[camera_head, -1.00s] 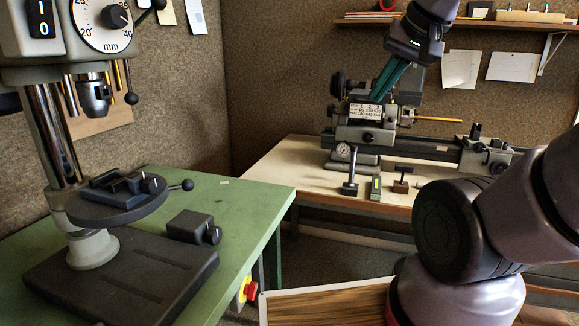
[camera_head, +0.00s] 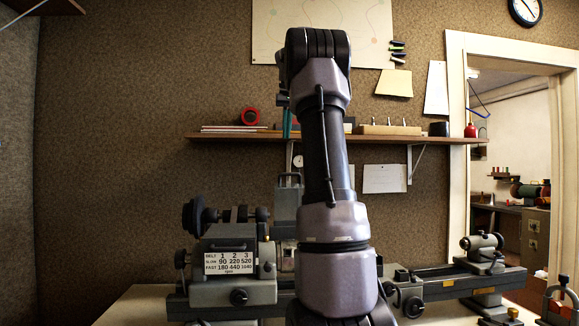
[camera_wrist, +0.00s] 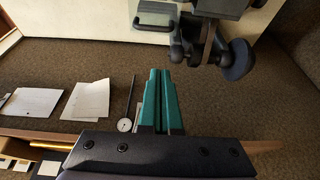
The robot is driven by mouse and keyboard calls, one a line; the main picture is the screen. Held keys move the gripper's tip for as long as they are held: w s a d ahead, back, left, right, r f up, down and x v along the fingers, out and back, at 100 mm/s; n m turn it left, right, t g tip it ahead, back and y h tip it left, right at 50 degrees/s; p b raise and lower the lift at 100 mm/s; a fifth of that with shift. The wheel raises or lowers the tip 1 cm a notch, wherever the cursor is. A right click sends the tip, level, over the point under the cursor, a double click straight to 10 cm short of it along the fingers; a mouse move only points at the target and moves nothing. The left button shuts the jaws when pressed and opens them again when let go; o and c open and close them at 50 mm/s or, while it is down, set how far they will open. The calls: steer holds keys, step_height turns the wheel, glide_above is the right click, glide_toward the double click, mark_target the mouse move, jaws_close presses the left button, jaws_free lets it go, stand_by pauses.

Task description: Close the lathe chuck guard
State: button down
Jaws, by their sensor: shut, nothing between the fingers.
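The lathe (camera_head: 225,240) stands ahead on its bench, its headstock at left. A grey upright panel with a handle on top, which looks like the chuck guard (camera_head: 288,200), stands raised just right of the headstock, partly hidden by my arm. In the wrist view the grey part with a dark handle, seemingly the guard (camera_wrist: 156,12), is at the top, beyond my fingertips. My gripper (camera_wrist: 160,72) has its teal fingers together and empty, apart from the guard. In the head view, only a sliver of teal shows beside my arm. The chuck is hidden.
A wall shelf (camera_head: 230,136) with a red ring and a wooden block runs behind my arm. The tailstock (camera_head: 480,250) sits at right on the lathe bed. Headstock pulleys (camera_wrist: 235,60) are near the fingers in the wrist view. A doorway opens at far right.

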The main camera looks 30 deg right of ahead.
steer(key=x, duration=0.3)
steer(key=s+x, duration=0.1)
steer(key=x, duration=0.3)
steer(key=d+x, duration=0.1)
steer(key=x, duration=0.2)
steer(key=shift+d+f, duration=0.1)
steer(key=shift+f, duration=0.4)
steer(key=shift+s+f, duration=0.45)
steer(key=shift+s+a, duration=0.1)
steer(key=shift+a, duration=0.15)
